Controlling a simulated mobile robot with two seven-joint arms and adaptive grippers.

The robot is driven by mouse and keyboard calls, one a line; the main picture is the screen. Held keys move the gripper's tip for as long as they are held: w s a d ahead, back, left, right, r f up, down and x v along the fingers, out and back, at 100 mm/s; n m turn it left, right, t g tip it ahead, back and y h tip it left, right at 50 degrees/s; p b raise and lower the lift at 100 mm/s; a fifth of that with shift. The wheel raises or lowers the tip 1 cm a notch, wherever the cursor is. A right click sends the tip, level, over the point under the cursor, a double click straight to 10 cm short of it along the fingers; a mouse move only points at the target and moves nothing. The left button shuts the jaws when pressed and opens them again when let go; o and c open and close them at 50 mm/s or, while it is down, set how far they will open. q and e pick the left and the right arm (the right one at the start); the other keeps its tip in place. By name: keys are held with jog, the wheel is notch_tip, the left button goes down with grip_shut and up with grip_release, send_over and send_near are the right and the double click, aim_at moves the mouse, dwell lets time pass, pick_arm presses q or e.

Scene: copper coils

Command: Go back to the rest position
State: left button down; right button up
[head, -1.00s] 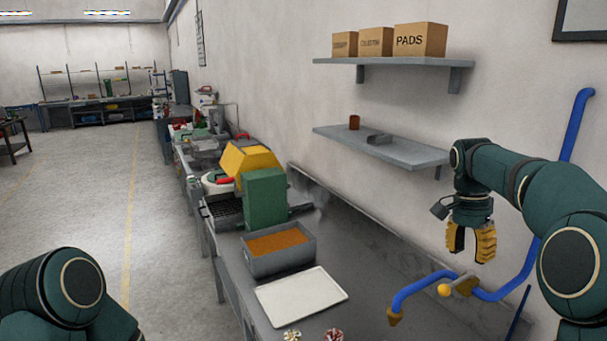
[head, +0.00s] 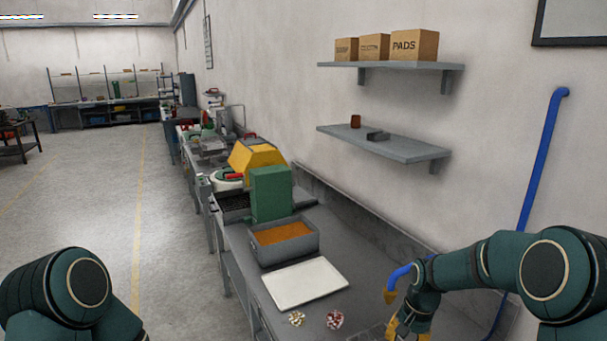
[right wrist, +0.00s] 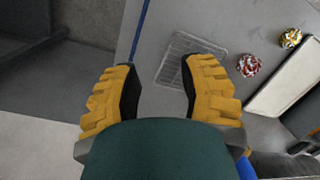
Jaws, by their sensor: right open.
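My right gripper (head: 408,326) is low at the right of the head view, over the near end of the bench. In the right wrist view its two yellow fingers (right wrist: 160,72) are spread apart with nothing between them. It is empty, and a slotted grille (right wrist: 185,55) in the bench top shows beyond the fingertips. My left arm shows at the lower left of the head view, but its gripper is out of frame.
The bench carries a white tray (head: 303,284), a grey bin (head: 285,252) with orange-brown contents, and two small piles, one yellow-white (head: 297,318) and one red-white (head: 335,320). A blue pipe (head: 541,160) runs down the wall behind my right arm. Shelves (head: 385,144) hang above.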

jog(key=s+a+f+n, duration=0.1)
jog(key=s+a+f, duration=0.1)
jog(key=f, duration=0.1)
jog(key=s+a+f+y, duration=0.1)
jog(key=s+a+f, duration=0.2)
jog(key=f, duration=0.1)
jog(key=s+a+f+n+t, duration=0.1)
jog(key=s+a+f, duration=0.1)
jog(key=f, duration=0.2)
jog(key=shift+s+a+n+y, duration=0.3)
jog(key=shift+s+a+y, duration=0.1)
jog(key=s+a+f+n+t, duration=0.1)
jog(key=s+a+f, duration=0.15)
jog(key=s, duration=0.35)
jog(key=s+a+f+n, duration=0.1)
jog(key=s+a, duration=0.2)
jog(key=s, duration=0.3)
notch_tip(320, 180, down, 11)
jog(key=b, duration=0.9)
jog(key=shift+s+a+y+b, duration=0.3)
jog(key=shift+s+y+b, duration=0.1)
jog(key=shift+s, duration=0.05)
